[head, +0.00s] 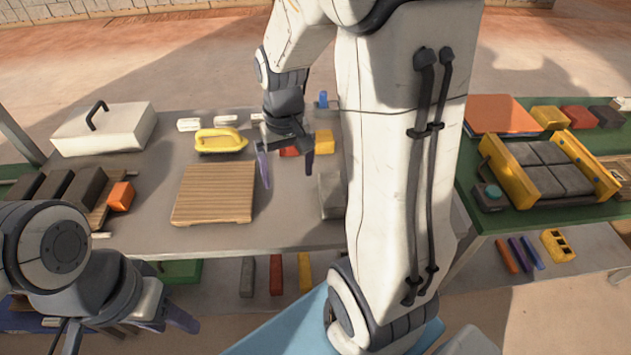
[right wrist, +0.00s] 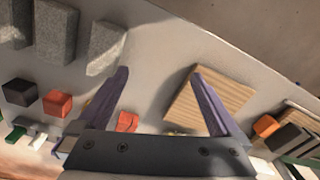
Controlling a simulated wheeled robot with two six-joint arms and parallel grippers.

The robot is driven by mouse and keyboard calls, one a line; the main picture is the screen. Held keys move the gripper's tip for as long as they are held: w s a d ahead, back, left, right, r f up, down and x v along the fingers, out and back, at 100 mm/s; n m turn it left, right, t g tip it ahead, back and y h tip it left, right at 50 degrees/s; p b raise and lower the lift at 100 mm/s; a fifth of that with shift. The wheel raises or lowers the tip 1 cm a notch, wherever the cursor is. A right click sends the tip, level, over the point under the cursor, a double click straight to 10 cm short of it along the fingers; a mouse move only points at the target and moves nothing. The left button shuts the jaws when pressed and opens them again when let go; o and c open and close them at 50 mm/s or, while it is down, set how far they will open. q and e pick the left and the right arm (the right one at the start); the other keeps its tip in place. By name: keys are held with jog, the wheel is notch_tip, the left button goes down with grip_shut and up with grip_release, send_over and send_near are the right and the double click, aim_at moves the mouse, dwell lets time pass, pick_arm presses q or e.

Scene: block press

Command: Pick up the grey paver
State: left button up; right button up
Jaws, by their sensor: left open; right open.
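A grey paver (head: 332,195) lies on the grey table in the head view, right of the wooden board, partly hidden behind my right arm. In the right wrist view a grey paver (right wrist: 105,45) lies at the upper left, with another grey paver (right wrist: 55,33) beside it. My right gripper (head: 286,166) is open and empty above the table, left of the paver. In the right wrist view, its fingers (right wrist: 160,72) are spread over bare table between paver and board. My left gripper (head: 178,317) is open at the lower left, away from the pavers, and only partly visible.
The wooden board (head: 215,193) lies left of the paver. Dark blocks (head: 72,188) and an orange cube (head: 120,196) are at left. A yellow press frame (head: 510,172) holds grey blocks at right.

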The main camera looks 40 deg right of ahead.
jog(key=d+f+m, duration=0.1)
jog(key=d, duration=0.3)
jog(key=d+f+m, duration=0.1)
jog(key=d, duration=0.3)
jog(key=d+f+m, duration=0.1)
jog(key=d+f, duration=0.1)
jog(key=d, duration=0.2)
jog(key=shift+s+m+b, duration=0.2)
jog(key=shift+m+b, duration=0.1)
jog(key=shift+b, duration=0.1)
send_over(332, 188)
notch_tip(332, 188, down, 4)
jog(key=shift+f, duration=0.25)
notch_tip(332, 188, down, 6)
jog(key=shift+a+r, duration=0.1)
jog(key=shift+r, duration=0.05)
jog(key=shift+r, duration=0.1)
grip_shut()
